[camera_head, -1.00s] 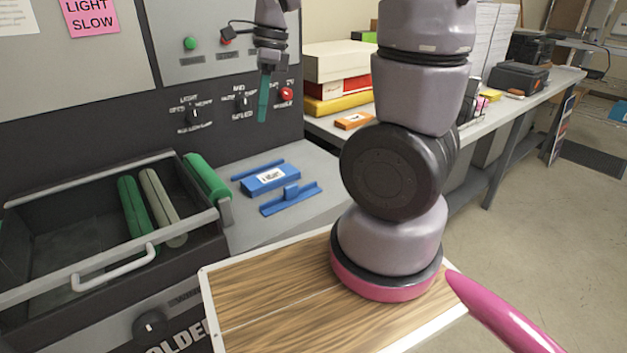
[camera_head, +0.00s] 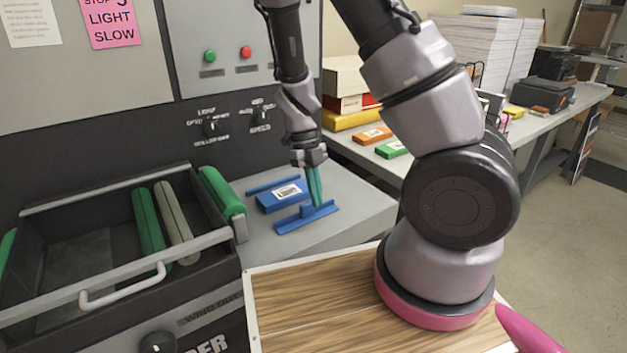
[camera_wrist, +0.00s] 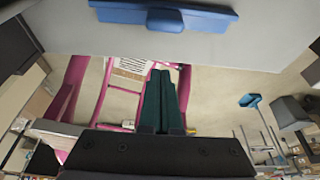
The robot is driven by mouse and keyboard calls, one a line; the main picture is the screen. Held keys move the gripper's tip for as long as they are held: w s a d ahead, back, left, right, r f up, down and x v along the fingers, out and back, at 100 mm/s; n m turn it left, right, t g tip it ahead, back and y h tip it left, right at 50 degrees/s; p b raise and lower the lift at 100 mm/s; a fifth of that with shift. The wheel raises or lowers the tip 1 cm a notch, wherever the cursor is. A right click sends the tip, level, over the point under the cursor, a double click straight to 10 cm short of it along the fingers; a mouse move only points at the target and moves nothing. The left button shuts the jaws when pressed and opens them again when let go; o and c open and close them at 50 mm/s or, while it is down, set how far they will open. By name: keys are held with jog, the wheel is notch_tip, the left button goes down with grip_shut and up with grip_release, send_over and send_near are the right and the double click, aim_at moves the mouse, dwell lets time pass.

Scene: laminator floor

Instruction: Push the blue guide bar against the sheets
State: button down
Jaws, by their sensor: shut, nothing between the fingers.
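The blue guide bar (camera_head: 300,221) lies on the grey ledge, with a raised tab at its middle. It also shows at the top of the wrist view (camera_wrist: 207,18). A blue block with a white label (camera_head: 281,196), which seems to be the sheets, lies behind the bar with a narrow gap between them. A second blue rail (camera_head: 272,185) lies behind the block. My gripper (camera_head: 317,203) points down with its green fingers shut and empty, just right of the tab. In the wrist view the fingertips (camera_wrist: 166,72) appear apart from the bar.
An open dark drawer (camera_head: 70,255) with green and grey rollers stands at the left. The control panel (camera_head: 255,125) rises behind the ledge. Orange (camera_head: 372,136) and green (camera_head: 392,149) packs lie on the right-hand bench. The grey ledge right of the bar is clear.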

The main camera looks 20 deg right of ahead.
aim_at(291, 195)
jog(key=x, duration=0.4)
jog(key=shift+r, duration=0.1)
jog(key=shift+w+a, duration=0.25)
jog(key=shift+w, duration=0.35)
jog(key=shift+w+a, duration=0.2)
jog(key=shift+w, duration=0.4)
jog(key=shift+w+a, duration=0.2)
jog(key=shift+w, duration=0.5)
jog(key=shift+w, duration=0.1)
jog(key=w+a, duration=0.1)
jog(key=w, duration=0.2)
jog(key=w+a, duration=0.1)
jog(key=w, duration=0.2)
jog(key=w+a, duration=0.1)
jog(key=w, duration=0.2)
jog(key=shift+w, duration=0.1)
jog(key=shift+w+a+r, duration=0.1)
jog(key=shift+w+a, duration=0.05)
jog(key=shift+w, duration=0.1)
